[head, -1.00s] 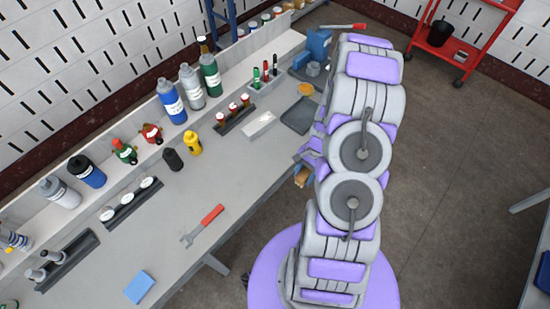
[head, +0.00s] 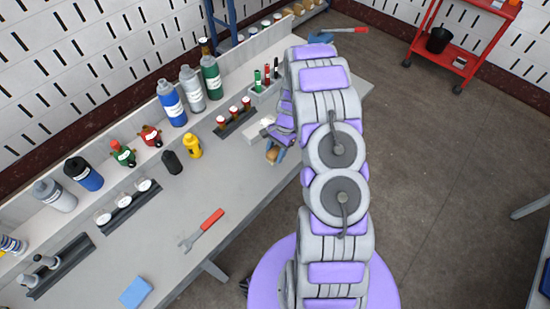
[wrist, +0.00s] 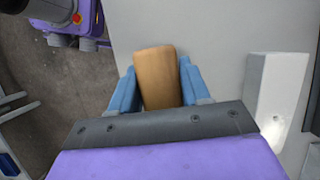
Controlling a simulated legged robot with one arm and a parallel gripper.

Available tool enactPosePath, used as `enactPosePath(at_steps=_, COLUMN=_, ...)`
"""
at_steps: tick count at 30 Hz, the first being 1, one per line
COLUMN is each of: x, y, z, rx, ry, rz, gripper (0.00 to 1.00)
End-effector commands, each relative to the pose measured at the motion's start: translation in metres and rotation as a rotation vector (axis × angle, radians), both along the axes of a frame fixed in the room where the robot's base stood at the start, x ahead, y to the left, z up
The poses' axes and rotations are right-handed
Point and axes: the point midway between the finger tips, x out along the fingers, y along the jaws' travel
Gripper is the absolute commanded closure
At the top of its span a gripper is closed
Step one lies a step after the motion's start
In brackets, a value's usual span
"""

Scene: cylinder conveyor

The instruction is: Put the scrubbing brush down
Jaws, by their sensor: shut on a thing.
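My gripper (wrist: 158,85) is shut on the scrubbing brush (wrist: 157,70), a brown wooden block between its two blue fingers in the wrist view. In the head view the brush (head: 272,155) shows as a small brown piece below my gripper (head: 279,150), over the grey workbench (head: 225,185) near its front edge. I cannot tell whether the brush touches the bench. Its bristles are hidden.
A white block (head: 258,131) lies just beside my gripper; it also shows at the right in the wrist view (wrist: 275,95). A red-handled wrench (head: 205,228) and a blue sponge (head: 136,292) lie to the left. Bottles line the back. Bare bench lies left of the gripper.

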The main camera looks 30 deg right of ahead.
Motion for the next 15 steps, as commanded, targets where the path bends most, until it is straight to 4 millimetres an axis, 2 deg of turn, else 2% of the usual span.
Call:
enactPosePath(at_steps=6, x=-0.002, y=-0.001, z=-0.034, rx=0.003, ry=0.005, rz=-0.001, gripper=0.82)
enactPosePath(at_steps=15, x=0.0, y=0.003, z=-0.036, rx=-0.004, ry=0.002, rz=0.001, gripper=0.82)
